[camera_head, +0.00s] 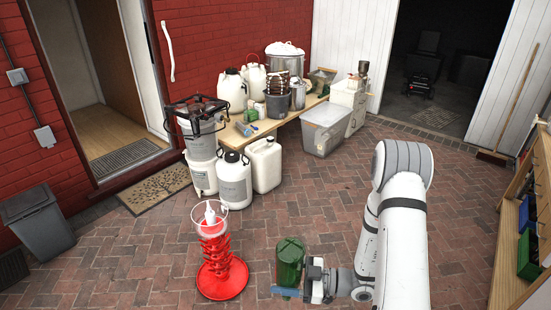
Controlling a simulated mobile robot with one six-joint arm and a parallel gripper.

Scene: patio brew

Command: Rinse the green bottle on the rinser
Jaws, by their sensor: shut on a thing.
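The green bottle (290,262) is in the lower middle of the head view. Its wide, rounded end points up; its lower part is partly hidden by my gripper, and I cannot see its neck. My gripper (289,289) reaches in from the right and is shut on the bottle's lower part. The rinser (210,224), a clear bowl with a white nozzle, sits on top of a red bottle tree (222,277) to the left of the bottle. The bottle is apart from the rinser.
A low wooden bench (262,128) with buckets and jugs stands at the back. White jugs (264,165) stand before it, left of a clear bin (326,130). A grey bin (38,222) is at far left, a wooden shelf (507,240) at right. Brick paving around the bottle is clear.

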